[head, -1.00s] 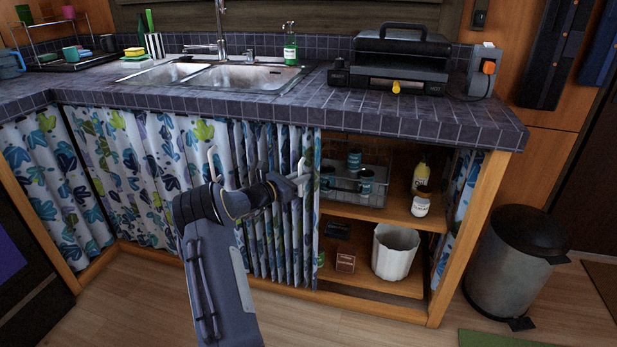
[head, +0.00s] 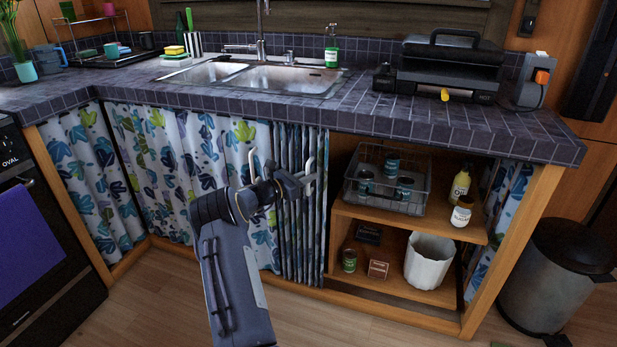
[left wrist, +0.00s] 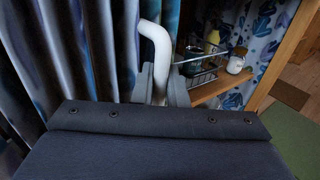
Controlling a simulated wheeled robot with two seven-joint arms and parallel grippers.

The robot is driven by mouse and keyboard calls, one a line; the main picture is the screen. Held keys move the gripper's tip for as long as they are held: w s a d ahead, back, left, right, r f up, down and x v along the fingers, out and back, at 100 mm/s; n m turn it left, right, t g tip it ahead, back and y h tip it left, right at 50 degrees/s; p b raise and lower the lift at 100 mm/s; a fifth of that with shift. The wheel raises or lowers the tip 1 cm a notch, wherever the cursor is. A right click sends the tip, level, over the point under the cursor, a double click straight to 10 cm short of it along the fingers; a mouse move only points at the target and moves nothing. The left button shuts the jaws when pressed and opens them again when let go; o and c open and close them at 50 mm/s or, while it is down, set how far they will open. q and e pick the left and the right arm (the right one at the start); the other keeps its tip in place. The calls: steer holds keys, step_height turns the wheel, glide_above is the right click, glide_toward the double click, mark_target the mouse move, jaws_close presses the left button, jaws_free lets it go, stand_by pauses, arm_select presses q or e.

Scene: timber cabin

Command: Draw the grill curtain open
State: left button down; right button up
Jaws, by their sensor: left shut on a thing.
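The grill curtain (head: 291,237) is a leaf-patterned cloth bunched in tight folds to the left of the open shelves, below the counter. Its white handle (head: 310,166) is at its right part; the handle also shows in the left wrist view (left wrist: 155,42). My left gripper (head: 303,181) is shut on this handle, with its fingers on either side of the bar in the left wrist view (left wrist: 161,88). The black grill (head: 450,72) stands on the counter above the shelves. My right gripper is not in view.
The sink curtain (head: 185,160), with a second white handle (head: 253,163), hangs just left. The open shelves hold a wire basket (head: 418,203), bottles and a white bin (head: 428,262). A wooden post (head: 510,245) and a trash can (head: 555,275) are at right.

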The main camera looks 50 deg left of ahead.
arm_select(q)
steer(key=c, duration=1.8)
jaws_free()
steer(key=shift+s+a, duration=0.2)
steer(key=shift+a, duration=0.15)
steer(key=s+p, duration=0.1)
steer(key=s, duration=0.6)
steer(key=shift+s, duration=0.35)
steer(key=shift+w, duration=0.1)
